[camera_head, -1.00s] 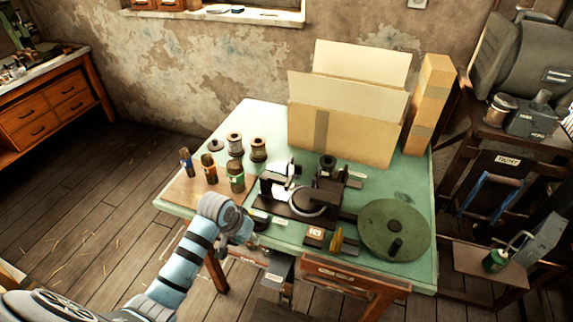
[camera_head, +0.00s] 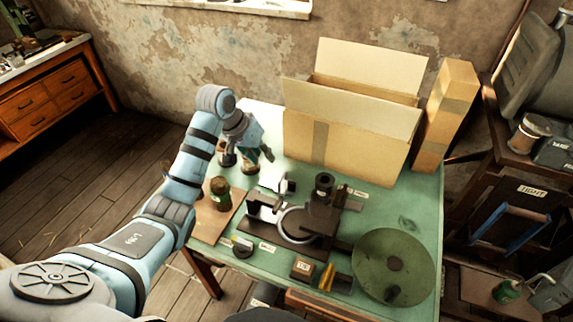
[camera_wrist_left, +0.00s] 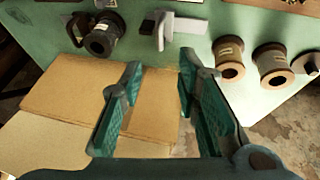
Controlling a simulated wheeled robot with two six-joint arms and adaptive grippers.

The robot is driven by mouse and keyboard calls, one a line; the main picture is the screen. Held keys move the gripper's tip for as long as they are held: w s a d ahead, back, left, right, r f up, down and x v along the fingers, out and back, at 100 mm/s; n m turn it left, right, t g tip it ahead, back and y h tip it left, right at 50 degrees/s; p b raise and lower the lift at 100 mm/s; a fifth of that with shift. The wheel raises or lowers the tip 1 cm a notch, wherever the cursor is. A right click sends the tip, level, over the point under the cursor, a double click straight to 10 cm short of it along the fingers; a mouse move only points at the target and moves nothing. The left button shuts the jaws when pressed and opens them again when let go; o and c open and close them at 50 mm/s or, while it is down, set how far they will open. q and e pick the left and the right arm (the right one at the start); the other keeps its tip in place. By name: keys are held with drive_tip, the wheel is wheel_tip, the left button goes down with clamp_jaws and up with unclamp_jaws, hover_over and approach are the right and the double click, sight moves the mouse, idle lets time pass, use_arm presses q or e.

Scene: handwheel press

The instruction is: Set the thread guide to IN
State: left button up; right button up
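A small pale metal bracket (camera_head: 287,184) stands on the green table behind the black press (camera_head: 305,220). It looks like the thread guide, but I cannot be sure, and no IN mark is readable. In the left wrist view the bracket (camera_wrist_left: 163,30) shows at the top centre, beyond my fingertips, with a pale flat plate beside it. My left gripper (camera_head: 258,157) hangs above the back left of the table, behind the bracket and apart from it. Its two green-padded fingers (camera_wrist_left: 160,72) are spread with nothing between them. My right gripper is not in view.
Spools (camera_wrist_left: 229,58) stand near the gripper. A tall open cardboard box (camera_head: 350,150) stands close to its right. A round green disc (camera_head: 394,266) lies at the front right. A black knob (camera_head: 324,184) rises behind the press.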

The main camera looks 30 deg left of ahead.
use_arm(q)
approach(281, 179)
drive_tip(key=b+x, duration=0.2)
drive_tip(key=x, duration=0.6)
drive_tip(key=shift+a+b, duration=0.1)
drive_tip(key=shift+b, duration=0.2)
drive_tip(key=shift+s+r, duration=0.15)
drive_tip(key=shift+s, duration=0.05)
drive_tip(key=shift+c, duration=0.6)
drive_tip(key=shift+w, duration=0.1)
clamp_jaws()
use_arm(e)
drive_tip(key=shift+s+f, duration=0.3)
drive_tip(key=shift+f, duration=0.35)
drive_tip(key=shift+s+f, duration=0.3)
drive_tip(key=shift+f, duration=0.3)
